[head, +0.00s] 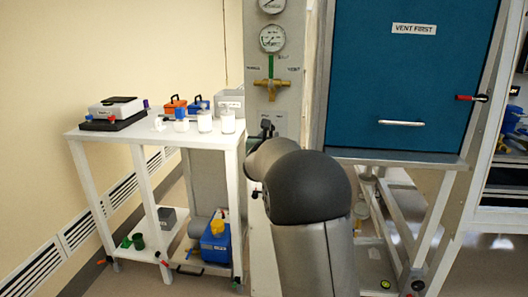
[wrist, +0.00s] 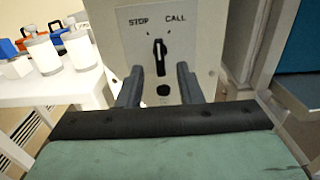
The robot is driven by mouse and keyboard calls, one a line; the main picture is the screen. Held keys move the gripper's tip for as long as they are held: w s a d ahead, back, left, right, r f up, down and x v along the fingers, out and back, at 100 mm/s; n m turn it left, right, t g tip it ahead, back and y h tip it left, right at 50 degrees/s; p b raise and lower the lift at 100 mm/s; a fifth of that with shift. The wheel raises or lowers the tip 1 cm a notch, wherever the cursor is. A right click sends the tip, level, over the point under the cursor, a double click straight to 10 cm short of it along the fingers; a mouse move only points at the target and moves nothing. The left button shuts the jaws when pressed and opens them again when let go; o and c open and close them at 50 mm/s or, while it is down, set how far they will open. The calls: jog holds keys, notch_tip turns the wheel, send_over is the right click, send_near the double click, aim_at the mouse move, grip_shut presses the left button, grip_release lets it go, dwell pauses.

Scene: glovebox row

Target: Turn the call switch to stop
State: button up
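The call switch (wrist: 159,57) is a black upright knob on a pale panel (wrist: 195,48), seen in the wrist view. The word STOP is printed at its upper left and CALL at its upper right. The knob looks close to vertical; I cannot tell which word it points to. My gripper (wrist: 159,84) is open, with its two dark fingers apart, below and either side of the knob, and nothing is held between them. In the head view my gripper (head: 266,125) is small and partly hidden behind my arm, and the switch cannot be made out.
Left is a white table (head: 150,133) with white jars (head: 204,122) and a scale (head: 116,107). Gauges (head: 272,39) and a brass valve (head: 271,89) are above. A blue vent door (head: 405,75) stands right.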

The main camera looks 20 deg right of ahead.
jog(key=v, duration=1.4)
